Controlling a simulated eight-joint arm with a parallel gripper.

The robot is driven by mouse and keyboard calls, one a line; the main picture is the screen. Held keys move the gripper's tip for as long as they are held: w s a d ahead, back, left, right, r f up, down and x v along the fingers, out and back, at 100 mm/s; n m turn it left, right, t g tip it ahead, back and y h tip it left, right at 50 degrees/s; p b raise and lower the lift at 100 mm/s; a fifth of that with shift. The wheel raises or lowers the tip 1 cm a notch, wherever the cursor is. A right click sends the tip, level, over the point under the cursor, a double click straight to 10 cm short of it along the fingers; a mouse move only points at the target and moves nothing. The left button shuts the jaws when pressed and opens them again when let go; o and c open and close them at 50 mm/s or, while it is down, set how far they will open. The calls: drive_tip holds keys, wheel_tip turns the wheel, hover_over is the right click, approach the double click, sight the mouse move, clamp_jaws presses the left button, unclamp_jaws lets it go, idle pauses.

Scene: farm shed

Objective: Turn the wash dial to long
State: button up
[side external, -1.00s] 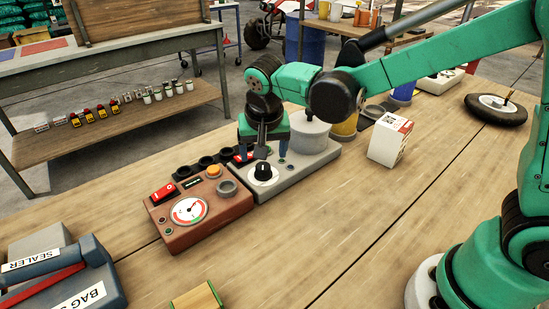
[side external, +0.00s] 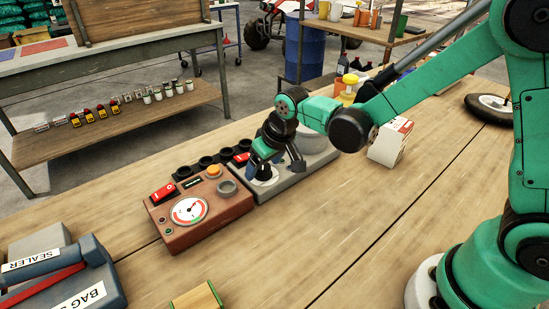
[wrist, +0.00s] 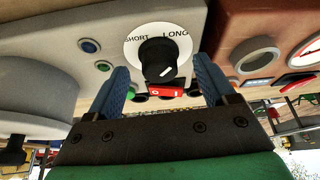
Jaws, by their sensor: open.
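The wash dial (wrist: 157,52) is a black knob on a white round plate, with SHORT printed at its upper left and LONG at its upper right in the wrist view. The knob's white mark is toward its lower edge, slightly right. The dial is on a grey machine (side external: 298,183). My gripper (wrist: 162,68) is open, with one blue finger on each side of the knob in that view; I cannot tell whether they touch it. In the side view my gripper (side external: 278,166) is tilted over the dial and hides most of it.
A brown box (side external: 207,220) with a gauge, red switch and orange button stands left of the machine. A white carton (side external: 389,143) stands to its right. A bag sealer (side external: 60,275) is at the lower left. The bench front is mostly clear.

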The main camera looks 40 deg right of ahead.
sight(273, 180)
drive_tip(key=shift+f, duration=0.1)
clamp_jaws()
drive_tip(key=shift+n, duration=0.6)
unclamp_jaws()
drive_tip(key=shift+v, duration=2.85)
drive_tip(key=shift+w+d, duration=0.1)
drive_tip(key=shift+w, duration=0.05)
